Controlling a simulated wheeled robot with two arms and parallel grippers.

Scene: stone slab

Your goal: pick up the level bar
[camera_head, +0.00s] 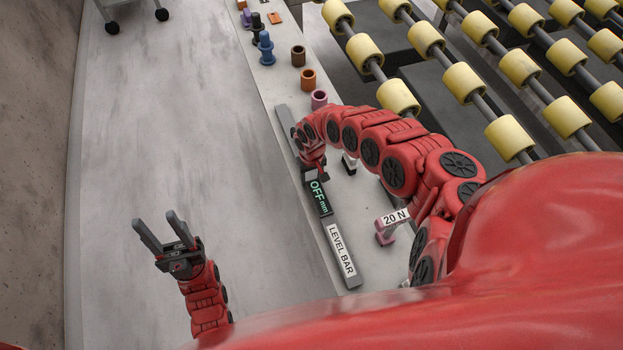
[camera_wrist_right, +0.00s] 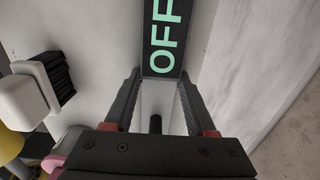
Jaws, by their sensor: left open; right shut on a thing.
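The level bar (camera_head: 341,250) is a long grey bar with a "LEVEL BAR" label and a dark display reading "OFF mm". It lies lengthwise along the pale strip beside the slab; I cannot tell whether it is lifted at all. My right gripper (camera_head: 312,172) is shut on its middle, just beyond the display, and my arm hides part of it. In the right wrist view the display (camera_wrist_right: 163,38) shows between and ahead of the fingers (camera_wrist_right: 156,88). My left gripper (camera_head: 164,236) is open and empty over the grey slab, left of the bar.
A pink item with a "20 N" tag (camera_head: 394,217) stands right of the bar. A dark-bristled brush (camera_wrist_right: 42,88) is close to my right gripper. Several coloured spools, such as an orange one (camera_head: 308,79), line the strip's far end. Yellow rollers (camera_head: 463,82) lie right. The slab (camera_head: 185,120) is mostly clear.

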